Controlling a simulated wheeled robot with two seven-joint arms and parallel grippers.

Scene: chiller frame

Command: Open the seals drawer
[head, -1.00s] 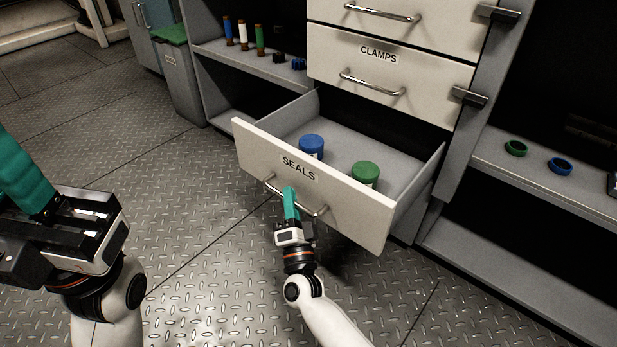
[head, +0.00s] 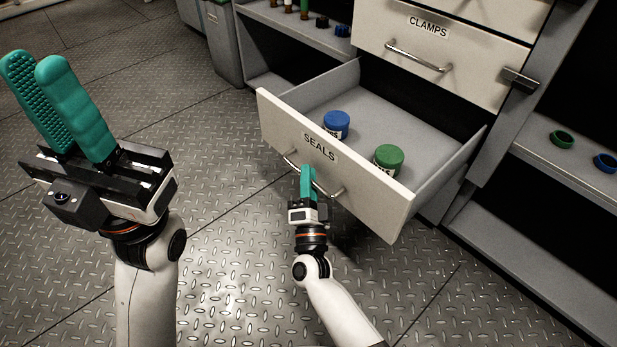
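The seals drawer (head: 375,188), labelled SEALS, stands well out of the cabinet. A blue-lidded jar (head: 336,124) and a green-lidded jar (head: 388,158) stand upright inside it. Its metal bar handle (head: 336,193) is on the front panel. My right gripper (head: 308,178) is at this handle, with its teal fingers close together around the bar; the fingers partly hide it. My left gripper (head: 52,85) is raised at the left of the head view, away from the drawer. Its two teal fingers are apart with nothing between them.
The closed CLAMPS drawer (head: 450,42) is above. A right shelf holds a green ring (head: 562,138) and a blue ring (head: 606,162). A grey bin (head: 222,45) stands at the back left. The metal floor (head: 225,200) left of the drawer is clear.

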